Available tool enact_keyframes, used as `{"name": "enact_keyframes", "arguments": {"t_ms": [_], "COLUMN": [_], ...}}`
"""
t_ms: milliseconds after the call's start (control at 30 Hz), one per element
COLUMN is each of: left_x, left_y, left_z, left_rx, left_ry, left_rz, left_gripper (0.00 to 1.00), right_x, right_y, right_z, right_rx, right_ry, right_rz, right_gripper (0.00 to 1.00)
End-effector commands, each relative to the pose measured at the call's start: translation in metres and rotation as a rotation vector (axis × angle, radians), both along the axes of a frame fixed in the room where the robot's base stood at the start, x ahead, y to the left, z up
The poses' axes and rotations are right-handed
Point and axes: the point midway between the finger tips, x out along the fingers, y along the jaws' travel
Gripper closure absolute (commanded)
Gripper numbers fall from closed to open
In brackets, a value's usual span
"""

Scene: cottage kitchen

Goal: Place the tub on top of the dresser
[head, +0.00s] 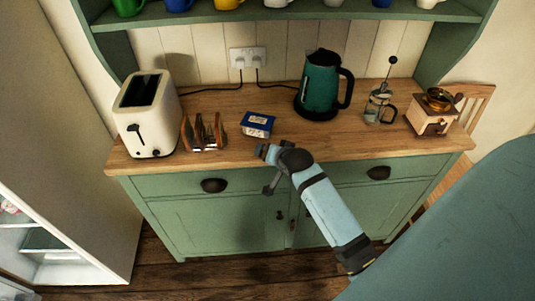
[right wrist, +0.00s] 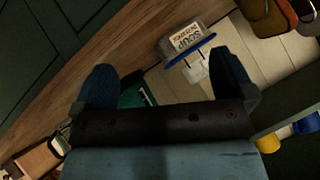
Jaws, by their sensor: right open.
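The tub (head: 257,124), small with a blue lid and a white label, sits on the wooden top of the green dresser (head: 225,220), near its front middle. In the right wrist view the tub (right wrist: 185,42) shows the word "SOUP" on its label, with its blue lid edge toward my fingers. My right gripper (head: 266,170) is at the front edge of the dresser, just in front of the tub. In the right wrist view its two fingers (right wrist: 165,80) are spread and empty, with the tub beyond the gap. My left gripper is not in view.
A toaster (head: 147,115) and toast rack (head: 204,131) stand left of the tub. A wall socket (head: 248,58) and a shelf of mugs (head: 283,14) are behind.

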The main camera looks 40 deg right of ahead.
Motion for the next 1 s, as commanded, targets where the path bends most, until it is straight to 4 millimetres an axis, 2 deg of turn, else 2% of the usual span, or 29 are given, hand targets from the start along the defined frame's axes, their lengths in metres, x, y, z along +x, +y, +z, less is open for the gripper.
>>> {"name": "enact_keyframes", "arguments": {"t_ms": [33, 100, 200, 300, 400, 533, 800, 1000], "left_x": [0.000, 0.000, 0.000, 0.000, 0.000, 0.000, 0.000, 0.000], "left_y": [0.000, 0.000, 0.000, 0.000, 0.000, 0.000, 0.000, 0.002], "left_z": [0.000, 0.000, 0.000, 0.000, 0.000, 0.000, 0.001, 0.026], "left_rx": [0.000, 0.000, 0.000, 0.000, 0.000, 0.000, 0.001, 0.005], "left_ry": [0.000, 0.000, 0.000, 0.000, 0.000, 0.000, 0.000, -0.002], "left_rz": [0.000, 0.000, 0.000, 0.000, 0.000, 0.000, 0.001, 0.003], "left_gripper": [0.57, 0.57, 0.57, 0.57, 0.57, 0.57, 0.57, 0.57], "right_x": [-0.027, -0.061, -0.114, -0.161, -0.193, -0.211, -0.212, -0.212], "right_y": [0.025, 0.060, 0.108, 0.146, 0.170, 0.184, 0.185, 0.182], "right_z": [-0.025, -0.051, -0.078, -0.094, -0.100, -0.102, -0.102, -0.077], "right_rx": [-0.084, -0.198, -0.321, -0.404, -0.454, -0.482, -0.485, -0.488], "right_ry": [0.017, 0.012, -0.011, -0.046, -0.079, -0.101, -0.104, -0.101], "right_rz": [0.126, 0.306, 0.528, 0.691, 0.790, 0.843, 0.847, 0.839], "right_gripper": [0.00, 0.00, 0.00, 0.00, 0.00, 0.00, 0.00, 0.00]}}
